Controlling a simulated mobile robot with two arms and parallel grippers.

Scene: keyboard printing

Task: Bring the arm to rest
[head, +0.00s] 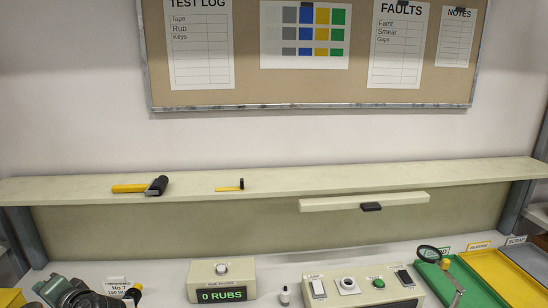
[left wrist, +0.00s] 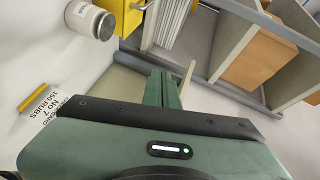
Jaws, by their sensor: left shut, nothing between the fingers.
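My left arm shows at the lower left of the head view, with its green-grey gripper (head: 68,292) low over the bench, beside a small card reading No 7 (head: 117,290). In the left wrist view the two green fingers (left wrist: 163,88) are shut together with nothing between them. The fingers point toward the bench's end and the shelving beyond. My right gripper is in neither view.
A rub counter (head: 222,282) reads 0 RUBS. A control box (head: 362,288), green tray (head: 462,285) and magnifier (head: 430,254) stand to the right. The left wrist view shows a grey-white cylinder (left wrist: 88,20), a yellow bin (left wrist: 128,14) and shelving (left wrist: 232,45).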

